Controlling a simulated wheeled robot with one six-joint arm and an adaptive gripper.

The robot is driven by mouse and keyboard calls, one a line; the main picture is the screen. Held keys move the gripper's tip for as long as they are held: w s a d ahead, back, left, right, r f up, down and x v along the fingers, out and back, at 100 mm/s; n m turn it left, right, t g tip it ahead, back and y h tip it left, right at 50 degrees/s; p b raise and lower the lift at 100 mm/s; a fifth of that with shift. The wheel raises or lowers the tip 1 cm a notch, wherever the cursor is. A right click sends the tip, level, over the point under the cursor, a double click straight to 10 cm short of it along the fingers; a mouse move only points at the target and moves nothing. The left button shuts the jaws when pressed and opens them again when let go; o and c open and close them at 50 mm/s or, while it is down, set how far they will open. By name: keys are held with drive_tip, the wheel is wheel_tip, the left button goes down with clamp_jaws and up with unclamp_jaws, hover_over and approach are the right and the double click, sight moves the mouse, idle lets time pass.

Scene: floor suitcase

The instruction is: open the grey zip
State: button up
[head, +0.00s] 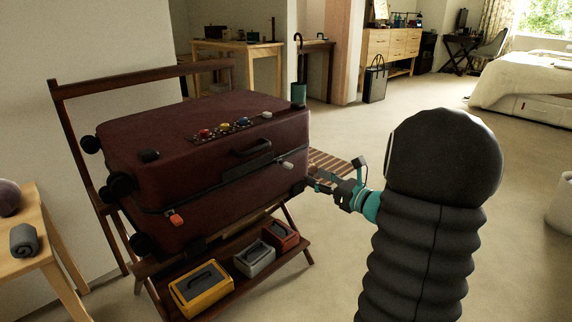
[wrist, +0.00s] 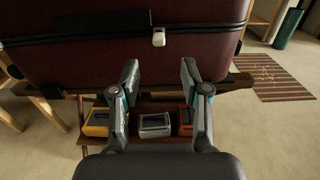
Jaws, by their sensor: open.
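A dark red suitcase (head: 200,150) lies on a wooden rack; its side fills the top of the wrist view (wrist: 90,58). A small light grey zip pull (head: 288,165) hangs on the seam at the suitcase's right front; it also shows in the wrist view (wrist: 159,38). An orange zip pull (head: 176,219) hangs at the left of the seam. My gripper (head: 309,184) is open and empty. In the wrist view its fingertips (wrist: 159,72) appear apart, below the grey pull and either side of its line. I see no contact with the pull.
The wooden rack (head: 68,91) has a low shelf with a yellow box (head: 201,290), a grey box (head: 254,258) and a red box (head: 281,235). A side table (head: 36,226) stands at the left. A striped rug (wrist: 270,78) lies behind.

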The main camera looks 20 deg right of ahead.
sight(292, 165)
drive_tip(key=x, duration=1.2)
drive_tip(key=shift+a, duration=0.1)
clamp_jaws()
